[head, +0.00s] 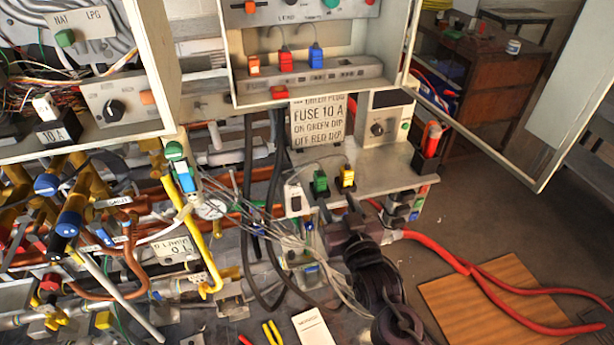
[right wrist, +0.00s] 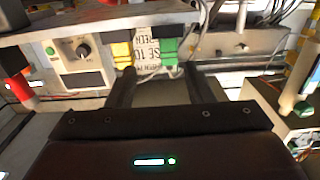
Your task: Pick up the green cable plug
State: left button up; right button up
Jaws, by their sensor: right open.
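The green cable plug (head: 320,182) stands on the grey shelf under the sign, just left of a yellow plug (head: 347,176). In the right wrist view, the green plug (right wrist: 169,50) is ahead of the fingers, nearer the right-hand finger, and the yellow plug (right wrist: 121,52) lines up with the left-hand finger. My right gripper (head: 338,202) is open, with its dark fingers just in front of the two plugs. The right wrist view shows nothing clearly held between the fingertips (right wrist: 158,82); contact with the plugs cannot be told. My left gripper is not in view.
A fuse sign (head: 319,121) stands behind the plugs. Orange, red and blue plugs (head: 316,56) sit in the upper box. A red-capped holder (head: 431,138) is at the shelf's right. Pipes and loose cables crowd the left.

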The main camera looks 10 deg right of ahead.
aim_at(322, 183)
jog(key=w+p, duration=0.1)
jog(key=w, duration=0.1)
jog(key=w+a+p, duration=0.1)
jog(key=w, duration=0.1)
jog(key=w+p, duration=0.1)
jog(key=w, duration=0.1)
jog(key=shift+w+a+r, duration=0.15)
jog(key=shift+w+r, duration=0.1)
jog(key=shift+r, duration=0.1)
jog(key=shift+w+f, duration=0.15)
jog(key=shift+w, duration=0.35)
grip_shut()
